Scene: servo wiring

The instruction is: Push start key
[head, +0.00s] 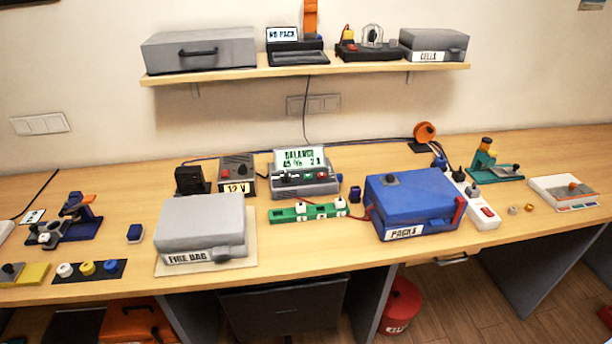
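A grey charger (291,189) stands near the middle of the bench. Its lit screen (299,158) is tilted up and reads "BALANCE", with smaller figures below that I cannot read for certain. Neither of my grippers is in view.
A green balance board (310,212) lies before the charger. A grey "FIRE BAG" box (200,222) stands front left, a blue "PACKS" case (412,203) front right. A "12 V" supply (237,172) is left of the charger. A shelf (340,68) hangs above.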

